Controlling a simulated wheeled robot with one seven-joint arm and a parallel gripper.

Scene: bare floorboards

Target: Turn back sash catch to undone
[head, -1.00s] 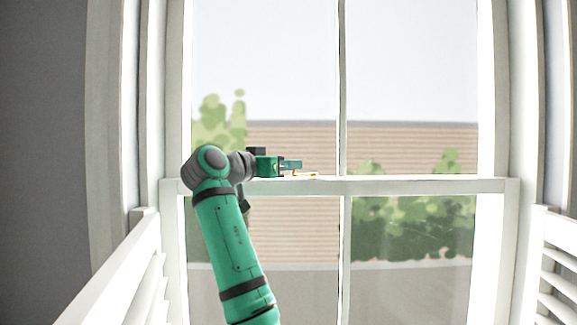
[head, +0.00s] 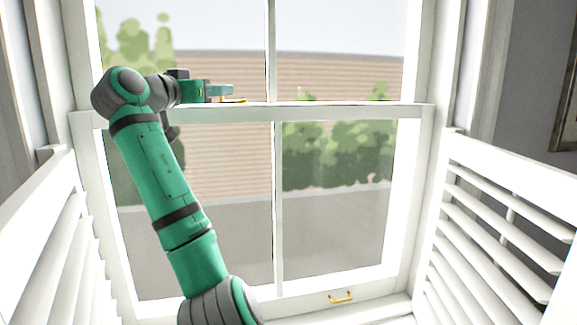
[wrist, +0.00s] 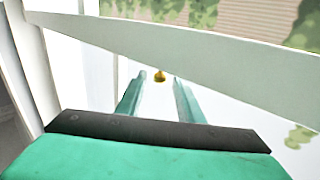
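The brass sash catch (head: 239,101) lies on the window's meeting rail, just beyond and below my fingertips in the head view. In the wrist view a small brass knob (wrist: 160,76), part of the catch, shows between the tips of my two fingers. My gripper (head: 226,91) is at the rail, coming in from the left. In the wrist view its teal fingers stand apart with a gap between them, and I see no contact with the knob. Much of the catch is hidden by my gripper in the head view, so its turn angle is unclear.
The white meeting rail (head: 350,112) crosses the window. White louvred shutters stand open at the left (head: 45,225) and right (head: 500,215). A brass sash lift (head: 341,297) is on the bottom rail. The space before the lower panes right of my arm is clear.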

